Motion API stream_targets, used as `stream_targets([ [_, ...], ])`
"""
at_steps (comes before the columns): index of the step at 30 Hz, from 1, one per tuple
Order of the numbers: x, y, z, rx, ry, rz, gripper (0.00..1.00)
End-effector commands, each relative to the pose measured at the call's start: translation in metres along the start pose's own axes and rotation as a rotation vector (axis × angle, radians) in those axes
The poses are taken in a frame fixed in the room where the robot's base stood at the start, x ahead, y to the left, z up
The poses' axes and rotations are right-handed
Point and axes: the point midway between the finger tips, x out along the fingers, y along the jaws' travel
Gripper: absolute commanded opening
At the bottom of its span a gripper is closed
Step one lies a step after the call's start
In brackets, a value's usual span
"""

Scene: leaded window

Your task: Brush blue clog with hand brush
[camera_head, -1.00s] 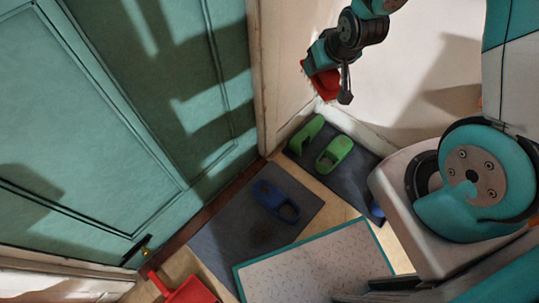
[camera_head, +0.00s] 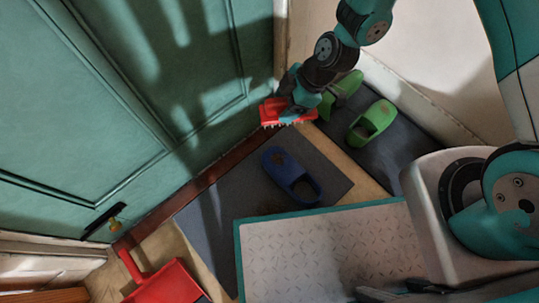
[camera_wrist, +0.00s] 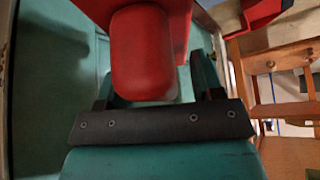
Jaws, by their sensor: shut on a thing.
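A blue clog (camera_head: 291,174) lies on a dark grey mat (camera_head: 225,205) in front of the green door, with a brownish patch near its toe. My gripper (camera_head: 294,112) is shut on a red hand brush (camera_head: 273,112). The brush has pale bristles that face down, and it is above and behind the clog, near the door's edge, apart from it. In the wrist view the brush's red handle (camera_wrist: 141,52) sits between the fingers (camera_wrist: 155,88). The bristles are hidden there.
Two green clogs (camera_head: 371,122) stand on another dark mat (camera_head: 395,145) to the right. A red dustpan (camera_head: 165,284) lies at the lower left. The green door (camera_head: 110,110) and a white wall (camera_head: 440,60) bound the corner. My patterned base deck is at the front.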

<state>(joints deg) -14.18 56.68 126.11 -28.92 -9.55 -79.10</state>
Motion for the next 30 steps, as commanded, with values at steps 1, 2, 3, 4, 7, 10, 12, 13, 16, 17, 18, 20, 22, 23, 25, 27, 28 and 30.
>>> stream_targets([
  [1, 0.041, -0.008, 0.010, -0.088, 0.001, -0.053, 0.35],
  [2, 0.054, -0.012, 0.011, -0.140, 0.002, -0.083, 0.35],
  [3, 0.069, -0.018, 0.012, -0.205, 0.003, -0.121, 0.35],
  [4, 0.080, -0.023, 0.013, -0.249, 0.003, -0.148, 0.35],
  [7, 0.106, -0.035, 0.014, -0.373, 0.005, -0.219, 0.35],
  [10, 0.121, -0.042, 0.015, -0.452, 0.007, -0.265, 0.35],
  [12, 0.126, -0.046, 0.015, -0.483, 0.007, -0.284, 0.35],
  [13, 0.127, -0.047, 0.015, -0.492, 0.007, -0.289, 0.35],
  [16, 0.130, -0.048, 0.015, -0.504, 0.007, -0.295, 0.35],
  [17, 0.131, -0.048, 0.016, -0.504, 0.007, -0.296, 0.35],
  [18, 0.133, -0.048, 0.017, -0.504, 0.007, -0.295, 0.35],
  [20, 0.137, -0.048, 0.019, -0.503, 0.007, -0.295, 0.35],
  [22, 0.142, -0.048, 0.022, -0.502, 0.006, -0.295, 0.35],
  [23, 0.145, -0.048, 0.024, -0.502, 0.006, -0.295, 0.35],
  [25, 0.152, -0.048, 0.028, -0.501, 0.006, -0.294, 0.35],
  [27, 0.159, -0.048, 0.032, -0.501, 0.006, -0.294, 0.35],
  [28, 0.162, -0.048, 0.034, -0.500, 0.006, -0.294, 0.35],
  [30, 0.168, -0.048, 0.038, -0.500, 0.006, -0.294, 0.35],
])
